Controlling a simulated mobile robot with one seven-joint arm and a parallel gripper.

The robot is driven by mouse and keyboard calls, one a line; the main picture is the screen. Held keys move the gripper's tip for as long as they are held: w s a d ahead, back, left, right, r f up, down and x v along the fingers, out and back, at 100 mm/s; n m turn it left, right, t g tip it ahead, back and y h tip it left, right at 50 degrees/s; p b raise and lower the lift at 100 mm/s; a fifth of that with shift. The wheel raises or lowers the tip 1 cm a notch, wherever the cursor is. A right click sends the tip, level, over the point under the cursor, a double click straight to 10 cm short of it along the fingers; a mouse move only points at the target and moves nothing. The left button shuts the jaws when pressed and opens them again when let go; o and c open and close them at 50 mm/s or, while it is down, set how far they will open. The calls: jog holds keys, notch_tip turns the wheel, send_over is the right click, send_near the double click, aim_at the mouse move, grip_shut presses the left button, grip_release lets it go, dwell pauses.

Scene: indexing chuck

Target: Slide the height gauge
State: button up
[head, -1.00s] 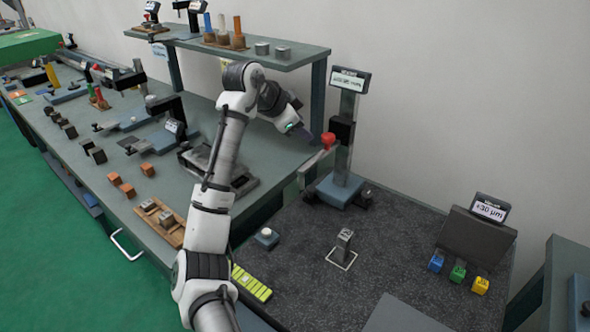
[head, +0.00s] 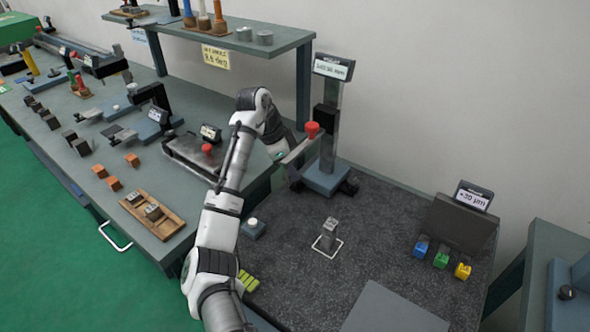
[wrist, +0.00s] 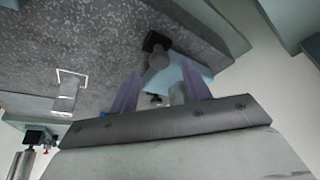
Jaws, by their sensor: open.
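The height gauge stands upright on the dark granite plate, with a grey column (head: 327,155), a blue base (head: 326,178) and a display (head: 333,68) on top. Its black carriage (head: 325,118) sits partway up the column, with a red knob (head: 312,130) and a flat grey arm (head: 297,151) reaching left. My gripper (head: 287,150) is at the gauge's left, by that arm; its fingertips are hard to make out there. In the wrist view my two purple fingers (wrist: 160,72) are spread apart with nothing visibly held between them. The blue base (wrist: 192,76) lies beyond them.
A grey block (head: 329,230) stands in a white square outline on the granite plate (head: 290,260). The shelf (head: 220,40) is behind my arm. Coloured blocks (head: 441,260) stand at the right before a display stand.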

jog(key=shift+p+x, duration=0.3)
jog(key=shift+x, duration=1.3)
grip_shut()
